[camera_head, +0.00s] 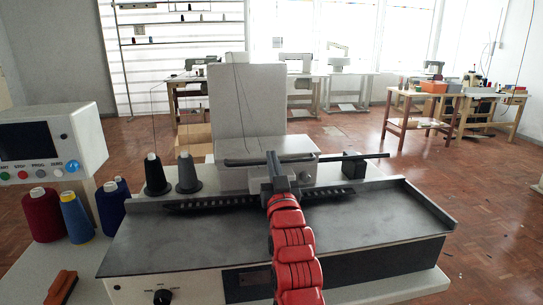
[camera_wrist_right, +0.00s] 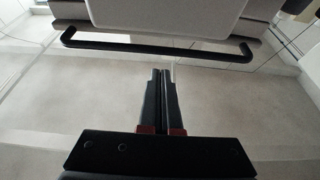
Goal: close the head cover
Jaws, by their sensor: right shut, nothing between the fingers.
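The head cover (camera_head: 240,105) is a pale panel standing upright, open, at the back of the white machine head (camera_head: 235,172). My right gripper (camera_head: 271,158) is in front of the machine head, its red arm reaching in from the bottom. In the right wrist view the gripper (camera_wrist_right: 162,72) is shut and empty, its fingers pointing at a black bar handle (camera_wrist_right: 150,46) on a pale panel, with a visible gap between. I cannot tell from the head view exactly where this handle sits. My left gripper is not in view.
The dark tray-like bed (camera_head: 375,222) lies under my right arm. Dark thread cones (camera_head: 189,176) stand left of the head. A control box (camera_head: 50,145) and coloured spools (camera_head: 76,215) are at the far left. A brown-red block (camera_head: 60,287) lies front left.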

